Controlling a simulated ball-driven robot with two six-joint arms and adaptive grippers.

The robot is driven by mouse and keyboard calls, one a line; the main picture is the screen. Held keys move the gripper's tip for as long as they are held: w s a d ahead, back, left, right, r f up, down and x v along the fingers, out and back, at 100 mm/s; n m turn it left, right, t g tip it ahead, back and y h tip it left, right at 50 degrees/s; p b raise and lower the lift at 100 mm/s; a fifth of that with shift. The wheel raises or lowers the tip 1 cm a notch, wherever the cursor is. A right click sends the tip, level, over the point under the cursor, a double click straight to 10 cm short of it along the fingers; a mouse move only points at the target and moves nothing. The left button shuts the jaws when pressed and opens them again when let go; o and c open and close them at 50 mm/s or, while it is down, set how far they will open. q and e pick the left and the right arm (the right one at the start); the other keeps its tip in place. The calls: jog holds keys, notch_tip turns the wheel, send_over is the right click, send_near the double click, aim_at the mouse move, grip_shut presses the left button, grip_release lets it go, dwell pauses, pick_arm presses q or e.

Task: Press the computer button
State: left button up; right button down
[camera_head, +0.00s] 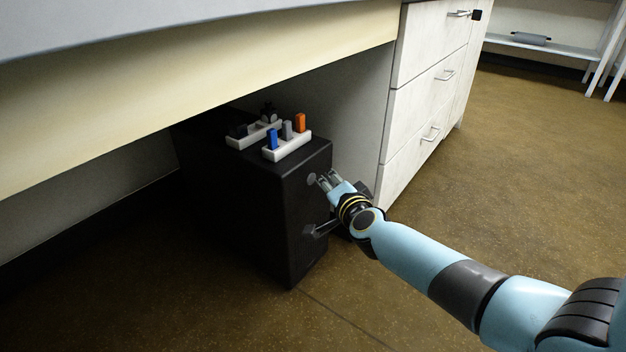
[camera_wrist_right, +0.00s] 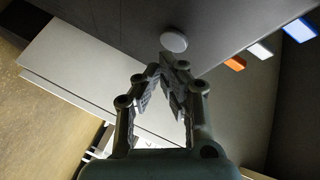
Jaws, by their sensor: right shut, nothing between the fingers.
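The black computer (camera_head: 250,200) stands upright on the floor under the desk. Its round grey button (camera_head: 311,179) is on the upper part of its front face. My right gripper (camera_head: 326,178) is just in front of the button, to its right in the head view. In the right wrist view the button (camera_wrist_right: 173,41) shows as a pale disc just beyond the tips of my right gripper (camera_wrist_right: 168,62). The fingertips are together with nothing between them. I cannot tell whether they touch the button. My left gripper is not in view.
White holders (camera_head: 287,146) with blue, grey and orange items sit on top of the computer. The desk edge (camera_head: 200,80) hangs above. A white drawer cabinet (camera_head: 425,85) stands close to the right of the computer. The brown floor (camera_head: 500,190) at right is clear.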

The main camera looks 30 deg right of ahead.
jog(key=shift+w, duration=0.1)
dwell(0.5)
jog(key=shift+w+a, duration=0.15)
jog(key=shift+w, duration=0.15)
jog(key=shift+w, duration=0.15)
dwell(0.4)
jog(key=shift+s, duration=0.5)
jog(key=shift+s+d, duration=0.15)
jog(key=shift+d, duration=0.05)
jog(key=shift+s+d+p, duration=0.1)
jog(key=shift+s+d, duration=0.25)
jog(key=shift+s, duration=0.55)
jog(key=shift+s+d+p, duration=0.15)
jog(key=shift+s+d, duration=0.25)
jog(key=shift+s, duration=0.5)
jog(key=shift+s+d+p, duration=0.1)
jog(key=shift+s+d, duration=0.25)
jog(key=shift+s, duration=0.55)
